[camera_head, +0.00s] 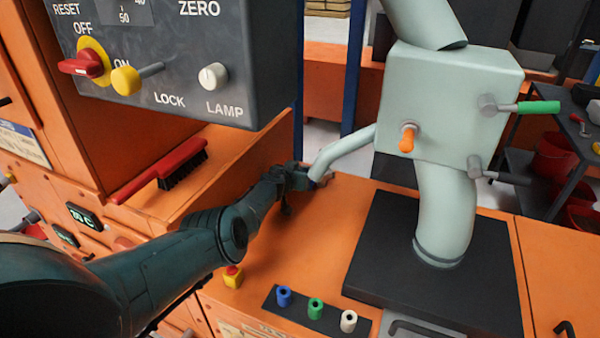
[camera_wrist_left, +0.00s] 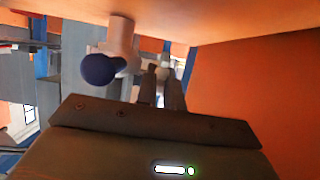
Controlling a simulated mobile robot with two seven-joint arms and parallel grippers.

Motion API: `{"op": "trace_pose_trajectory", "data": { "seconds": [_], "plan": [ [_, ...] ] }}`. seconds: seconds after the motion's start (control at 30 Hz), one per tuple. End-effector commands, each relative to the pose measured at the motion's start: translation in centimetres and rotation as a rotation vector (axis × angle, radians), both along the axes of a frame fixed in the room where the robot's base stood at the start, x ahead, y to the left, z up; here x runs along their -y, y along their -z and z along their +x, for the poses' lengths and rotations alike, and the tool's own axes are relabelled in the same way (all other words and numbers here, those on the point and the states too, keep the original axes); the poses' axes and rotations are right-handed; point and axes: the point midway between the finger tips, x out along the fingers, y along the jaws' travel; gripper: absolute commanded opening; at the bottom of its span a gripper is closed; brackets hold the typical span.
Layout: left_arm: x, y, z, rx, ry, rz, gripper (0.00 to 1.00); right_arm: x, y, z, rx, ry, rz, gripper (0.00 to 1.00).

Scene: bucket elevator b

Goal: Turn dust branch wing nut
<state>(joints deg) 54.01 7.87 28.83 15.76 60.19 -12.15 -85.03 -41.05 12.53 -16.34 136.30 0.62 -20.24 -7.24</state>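The pale green branch pipe (camera_head: 345,150) slopes down and left from the duct box (camera_head: 450,92). My left gripper (camera_head: 303,176) is at the pipe's lower end, above the orange deck, and hides much of that end. In the left wrist view, a dark blue rounded piece (camera_wrist_left: 101,69) on a pale stub (camera_wrist_left: 121,36) sits left of my fingers (camera_wrist_left: 160,78). The fingers look close together, and a small grey part shows near their tips. I cannot tell whether they touch or grip it, or which part is the wing nut. My right gripper is not in view.
A dark control box (camera_head: 185,60) with switches hangs at upper left. A red brush (camera_head: 165,172) lies on the orange cabinet behind my forearm. Blue, green and white sockets (camera_head: 316,308) stand at the front. Orange (camera_head: 407,138) and green (camera_head: 538,107) handles stick out from the duct box.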

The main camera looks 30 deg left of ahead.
Motion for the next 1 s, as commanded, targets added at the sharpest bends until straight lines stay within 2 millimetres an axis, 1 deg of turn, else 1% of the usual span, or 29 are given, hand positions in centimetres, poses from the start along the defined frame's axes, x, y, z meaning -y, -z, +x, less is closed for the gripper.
{"op": "trace_pose_trajectory", "data": {
  "seconds": [0.03, 0.07, 0.37, 0.47, 0.6, 0.8, 1.0],
  "plan": [
    [0.00, 0.02, -0.01, 0.000, 0.000, 0.000, 0.02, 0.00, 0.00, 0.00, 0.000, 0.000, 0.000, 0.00],
    [0.00, 0.02, -0.01, 0.000, 0.000, 0.000, 0.00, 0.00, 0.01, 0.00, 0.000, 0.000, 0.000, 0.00],
    [-0.03, 0.11, -0.02, 0.002, 0.000, -0.015, 0.00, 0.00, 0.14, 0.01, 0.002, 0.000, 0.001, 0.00],
    [-0.11, 0.24, -0.03, 0.006, 0.000, -0.067, 0.00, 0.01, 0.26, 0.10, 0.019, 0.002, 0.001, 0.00],
    [-0.26, 0.40, -0.01, 0.014, 0.001, -0.184, 0.00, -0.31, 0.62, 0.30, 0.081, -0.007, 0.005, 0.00],
    [-0.40, 0.44, -0.04, 0.020, 0.000, -0.333, 0.00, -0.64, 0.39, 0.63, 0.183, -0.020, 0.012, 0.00],
    [-0.37, 0.15, -0.05, 0.019, 0.001, -0.374, 0.00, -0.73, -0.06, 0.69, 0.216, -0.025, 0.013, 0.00]
  ]
}}
